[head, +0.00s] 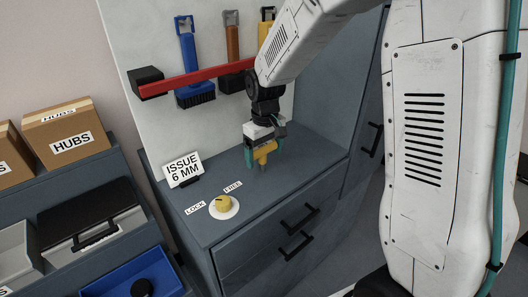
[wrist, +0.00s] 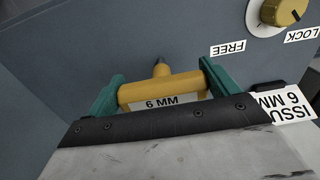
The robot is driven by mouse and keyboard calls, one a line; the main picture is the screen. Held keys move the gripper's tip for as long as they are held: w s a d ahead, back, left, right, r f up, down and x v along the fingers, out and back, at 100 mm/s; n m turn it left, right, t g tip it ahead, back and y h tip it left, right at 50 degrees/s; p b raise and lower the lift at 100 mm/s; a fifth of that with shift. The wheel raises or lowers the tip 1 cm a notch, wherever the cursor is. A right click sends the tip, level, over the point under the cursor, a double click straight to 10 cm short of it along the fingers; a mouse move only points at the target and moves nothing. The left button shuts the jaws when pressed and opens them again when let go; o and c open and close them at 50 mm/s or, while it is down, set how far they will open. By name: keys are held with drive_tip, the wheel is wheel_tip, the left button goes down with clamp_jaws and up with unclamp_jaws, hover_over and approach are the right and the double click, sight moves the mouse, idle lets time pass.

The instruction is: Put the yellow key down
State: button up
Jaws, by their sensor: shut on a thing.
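The yellow key (wrist: 162,90), a T-shaped tool with a "6 MM" label on its crossbar, is held between the green fingers of my gripper (wrist: 160,92) in the wrist view. In the head view the yellow key (head: 264,153) hangs in my gripper (head: 262,155) with its shaft pointing down, over the grey cabinet top (head: 215,233). I cannot tell whether the shaft tip touches the surface. My gripper is shut on the crossbar.
A yellow knob (head: 223,204) on a white disc sits between LOCK and FREE labels. An "ISSUE 6 MM" sign (head: 183,170) stands at the back left. Brushes hang on a red rail (head: 195,78) behind. The cabinet top between knob and gripper is clear.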

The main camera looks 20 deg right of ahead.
drive_tip(key=o, duration=0.9)
drive_tip(key=shift+f, duration=0.1)
wheel_tip(320, 180, up, 12)
drive_tip(key=s+d+r+m, duration=0.1)
drive_tip(key=s, duration=0.9)
drive_tip(key=s+r+m, duration=0.1)
drive_tip(key=s, duration=0.9)
drive_tip(key=s+d+r+m+t, duration=0.1)
drive_tip(key=s+r, duration=0.1)
drive_tip(key=s, duration=0.7)
drive_tip(key=shift+s+d+m, duration=0.3)
drive_tip(key=shift+s+d, duration=0.05)
drive_tip(key=shift+s, duration=0.05)
